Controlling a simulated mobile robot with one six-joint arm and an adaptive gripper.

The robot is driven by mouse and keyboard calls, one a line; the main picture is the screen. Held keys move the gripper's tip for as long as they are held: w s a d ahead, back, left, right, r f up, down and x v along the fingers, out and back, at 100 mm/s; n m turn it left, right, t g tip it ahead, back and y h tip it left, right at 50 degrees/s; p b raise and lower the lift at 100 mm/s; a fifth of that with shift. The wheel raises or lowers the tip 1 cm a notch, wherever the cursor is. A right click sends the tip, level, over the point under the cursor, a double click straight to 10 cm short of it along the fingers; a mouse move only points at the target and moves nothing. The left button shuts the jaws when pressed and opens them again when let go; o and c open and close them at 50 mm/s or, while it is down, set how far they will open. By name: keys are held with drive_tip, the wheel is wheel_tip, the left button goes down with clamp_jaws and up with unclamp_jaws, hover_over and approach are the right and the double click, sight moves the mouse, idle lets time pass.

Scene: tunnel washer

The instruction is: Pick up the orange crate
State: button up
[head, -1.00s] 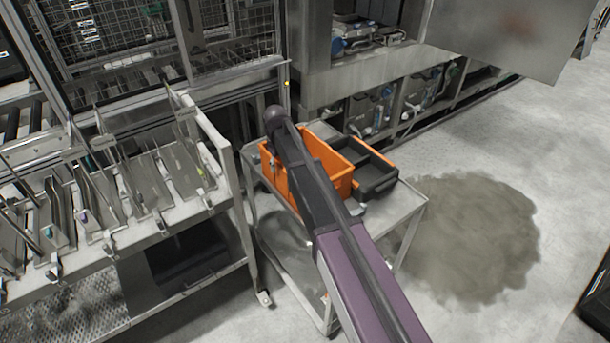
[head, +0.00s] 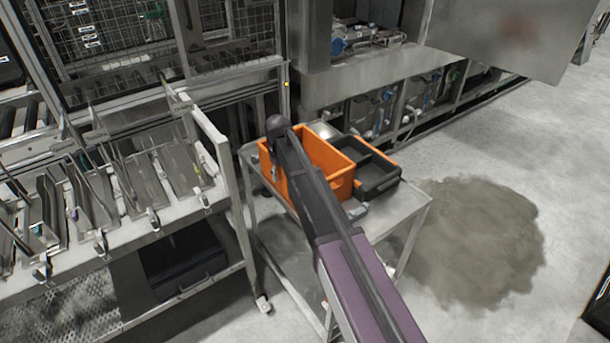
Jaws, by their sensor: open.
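The orange crate (head: 340,180) stands on a grey metal cart (head: 402,210) in the head view. It is open at the top, and my arm crosses in front of it and hides part of its near side and inside. My gripper (head: 274,172) hangs below the dark wrist joint at the crate's left end. Only a small dark part of it shows, and it looks open. I cannot tell whether it touches the crate wall.
A black tray with orange edges (head: 378,187) sits close to the crate's right side. A rack with metal trays (head: 120,262) stands close on the left. Machine frames stand behind the cart. The floor to the right is clear, with a dark stain (head: 480,245).

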idle(0.4)
clamp_jaws()
drive_tip(key=shift+r, duration=0.15)
wheel_tip(320, 180, up, 10)
drive_tip(key=p, duration=1)
idle(0.9)
wheel_tip(320, 180, up, 8)
drive_tip(key=p, duration=0.8)
drive_tip(key=shift+s, duration=0.15)
